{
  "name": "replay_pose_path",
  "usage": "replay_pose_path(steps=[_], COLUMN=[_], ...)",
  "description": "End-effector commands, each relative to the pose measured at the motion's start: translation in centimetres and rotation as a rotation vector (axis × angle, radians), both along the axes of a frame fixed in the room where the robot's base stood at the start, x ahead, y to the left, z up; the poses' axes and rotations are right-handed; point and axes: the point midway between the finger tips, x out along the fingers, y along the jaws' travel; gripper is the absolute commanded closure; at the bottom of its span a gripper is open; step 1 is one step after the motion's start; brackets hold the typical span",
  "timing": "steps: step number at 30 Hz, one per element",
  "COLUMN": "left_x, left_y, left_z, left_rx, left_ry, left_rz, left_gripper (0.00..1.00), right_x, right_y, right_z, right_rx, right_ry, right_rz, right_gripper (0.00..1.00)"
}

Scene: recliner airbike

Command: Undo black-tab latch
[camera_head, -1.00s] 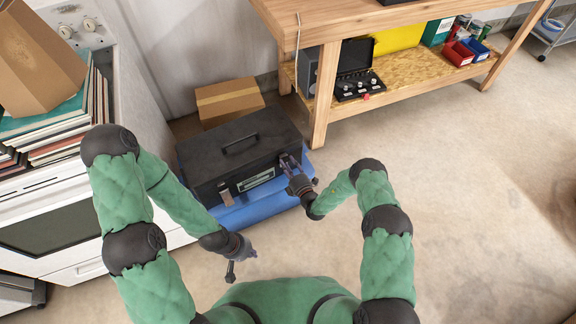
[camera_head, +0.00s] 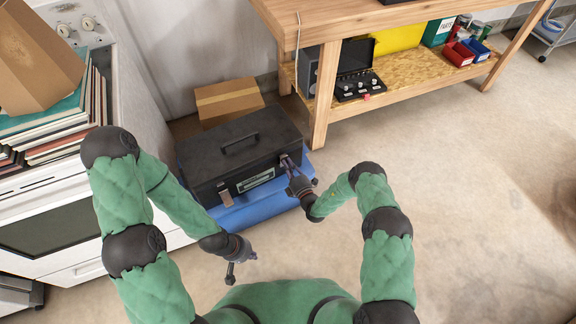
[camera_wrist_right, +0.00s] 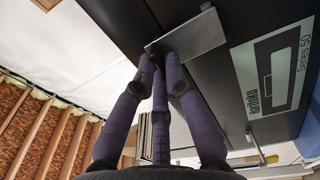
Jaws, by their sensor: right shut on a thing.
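A black toolbox (camera_head: 240,150) with a top handle stands on a blue base. Its front has a label and two latches. The left latch (camera_head: 225,195) hangs flat on the front; it also shows in the right wrist view (camera_wrist_right: 257,148). My right gripper (camera_head: 289,168) is at the right latch; its purple fingers (camera_wrist_right: 165,68) are shut on the edge of that latch's metal plate (camera_wrist_right: 198,38). The plate looks tilted out from the front. I cannot make out a black tab. My left gripper (camera_head: 241,268) is low, apart from the box, its fingers spread and empty.
A cardboard box (camera_head: 229,101) is behind the toolbox. A wooden workbench (camera_head: 320,95) stands to the right, with a white stove (camera_head: 75,240) to the left. The blue base (camera_head: 262,205) shows in front of the toolbox. The floor (camera_head: 470,190) at right is clear.

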Motion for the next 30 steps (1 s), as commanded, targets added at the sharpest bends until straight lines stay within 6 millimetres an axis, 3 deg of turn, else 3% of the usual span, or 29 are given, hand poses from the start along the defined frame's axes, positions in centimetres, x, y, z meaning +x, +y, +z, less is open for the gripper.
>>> replay_pose_path(steps=[3, 8, 30], left_x=[0.0, 0.0, 0.0], left_y=[0.0, 0.0, 0.0], left_z=[-1.8, -3.0, -3.1], left_rx=[0.0, 0.0, 0.0], left_ry=[0.0, 0.001, 0.0], left_rz=[0.0, 0.0, 0.0], left_gripper=[1.0, 1.0, 1.0], right_x=[-0.4, -0.9, -2.0], right_y=[-0.2, -0.4, -0.9], right_z=[-1.0, -1.6, -3.3], right_rx=[0.03, 0.078, 0.215], right_ry=[-0.064, -0.171, -0.476], right_rz=[-0.002, -0.001, -0.001], right_gripper=[1.0, 1.0, 1.0])
